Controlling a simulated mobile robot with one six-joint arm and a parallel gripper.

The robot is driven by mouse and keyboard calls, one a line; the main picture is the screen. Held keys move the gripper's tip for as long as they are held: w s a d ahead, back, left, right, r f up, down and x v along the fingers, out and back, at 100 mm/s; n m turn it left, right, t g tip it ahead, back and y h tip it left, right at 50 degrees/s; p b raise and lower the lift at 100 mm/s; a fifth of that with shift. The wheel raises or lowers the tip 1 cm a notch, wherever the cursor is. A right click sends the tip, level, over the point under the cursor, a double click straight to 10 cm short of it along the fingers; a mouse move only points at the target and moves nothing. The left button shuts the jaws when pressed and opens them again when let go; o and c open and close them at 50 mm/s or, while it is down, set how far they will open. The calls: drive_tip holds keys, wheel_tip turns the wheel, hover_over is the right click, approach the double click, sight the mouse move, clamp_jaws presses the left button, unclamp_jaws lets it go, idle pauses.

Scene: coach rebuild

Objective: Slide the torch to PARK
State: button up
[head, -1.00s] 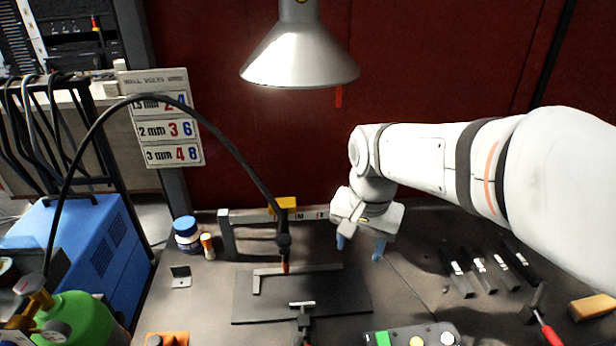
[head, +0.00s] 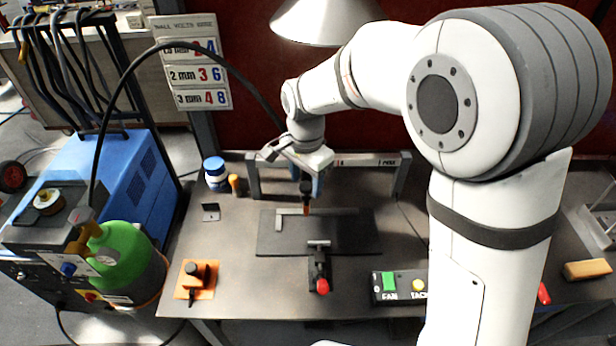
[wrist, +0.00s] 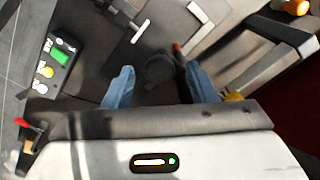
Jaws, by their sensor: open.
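The torch (head: 306,188) is a dark body with a copper-orange tip, pointing down over the dark plate, with a black hose looping to it from the left. The rail (head: 355,160) stands behind it on two posts, and the PARK lettering (head: 386,162) is near its right end. My gripper (head: 307,180) is open at the torch, its blue fingers partly hidden in the head view. A yellow part (wrist: 233,97) shows by the rail.
A dark plate (head: 350,240) with a grey angle piece and a red-ended clamp (head: 322,285) lies below the torch. A button box (head: 398,288) is at front right. A lamp (head: 325,20) hangs above.

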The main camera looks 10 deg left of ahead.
drive_tip(key=shift+f, duration=0.25)
clamp_jaws()
idle(0.4)
drive_tip(key=shift+d, duration=0.1)
